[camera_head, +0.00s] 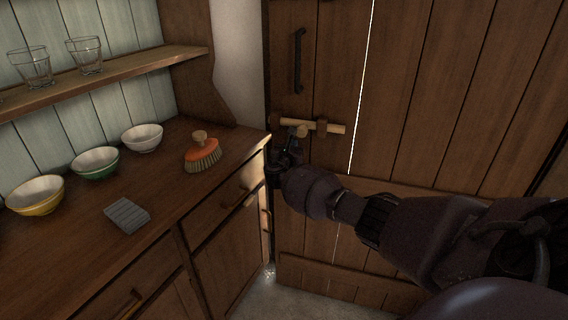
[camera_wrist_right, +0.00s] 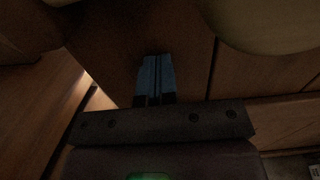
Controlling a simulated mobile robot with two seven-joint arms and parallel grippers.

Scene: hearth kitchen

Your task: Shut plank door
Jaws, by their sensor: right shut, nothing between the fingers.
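The plank door (camera_head: 400,90) fills the right half of the head view, with a dark upright handle (camera_head: 298,62) near its left edge. A pale wooden latch bar (camera_head: 333,128) lies across its planks below the handle. I cannot tell whether the door sits fully in its frame. My right gripper (camera_head: 290,148) is just below the latch bar, close to the door's left edge. In the right wrist view its fingers (camera_wrist_right: 155,75) are together and empty, facing dark planks. Whether they touch the wood is unclear. My left gripper is out of view.
The wooden counter (camera_head: 165,218) stands left of the door, its corner close to my right gripper. Glasses (camera_head: 85,56) stand on the shelf above. Bare floor shows below.

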